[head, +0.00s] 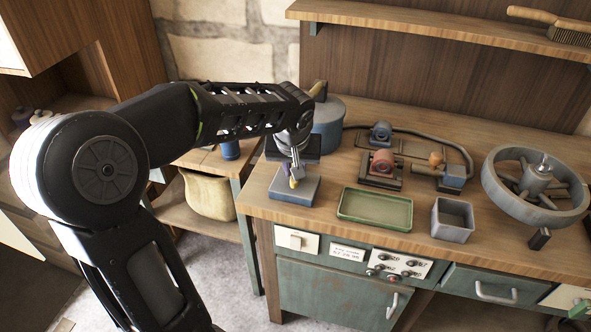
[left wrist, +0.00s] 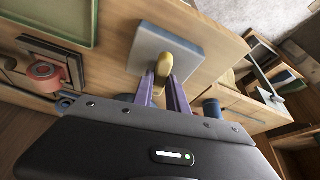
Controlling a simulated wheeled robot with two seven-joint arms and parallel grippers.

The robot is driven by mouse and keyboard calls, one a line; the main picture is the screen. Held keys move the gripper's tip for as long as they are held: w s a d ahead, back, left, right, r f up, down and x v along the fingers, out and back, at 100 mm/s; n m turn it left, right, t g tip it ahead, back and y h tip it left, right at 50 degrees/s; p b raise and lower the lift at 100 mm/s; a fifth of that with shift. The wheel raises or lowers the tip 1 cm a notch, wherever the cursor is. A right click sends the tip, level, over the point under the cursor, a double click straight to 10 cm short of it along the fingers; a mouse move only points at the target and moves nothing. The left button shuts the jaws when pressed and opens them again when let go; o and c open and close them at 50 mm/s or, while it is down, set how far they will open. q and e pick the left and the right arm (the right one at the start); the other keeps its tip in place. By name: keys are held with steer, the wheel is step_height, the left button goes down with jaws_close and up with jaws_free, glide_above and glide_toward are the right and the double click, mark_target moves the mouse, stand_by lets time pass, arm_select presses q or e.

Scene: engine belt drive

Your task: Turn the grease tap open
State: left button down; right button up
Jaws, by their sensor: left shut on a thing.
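The grease tap (head: 293,183) shows as a small yellow handle on a blue-grey square block (head: 303,196) at the left front of the workbench. In the left wrist view the tap (left wrist: 163,61) stands up from the pale block (left wrist: 188,45). My left gripper (head: 295,170) reaches down onto it from above. Its purple fingers (left wrist: 164,85) are shut on the yellow handle, one on each side. The fingers partly hide the handle's lower end, and how far it is turned cannot be told. My right gripper is not in view.
Right of the block are a green tray (head: 374,218), a grey open box (head: 452,230) and a large grey wheel (head: 497,187). Behind are small red and blue machine parts (head: 381,165) and a blue round tank (head: 330,122). The bench's front edge is close to the block.

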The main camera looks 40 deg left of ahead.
arm_select(q)
steer(key=shift+a+m+t+h, duration=0.1)
steer(key=shift+m+t+h, duration=0.25)
steer(key=shift+m, duration=0.75)
steer(key=c, duration=1.3)
jaws_free()
steer(key=shift+r, duration=0.1)
steer(key=v, duration=0.7)
steer(key=shift+s+r, duration=0.1)
steer(key=shift+r, duration=0.25)
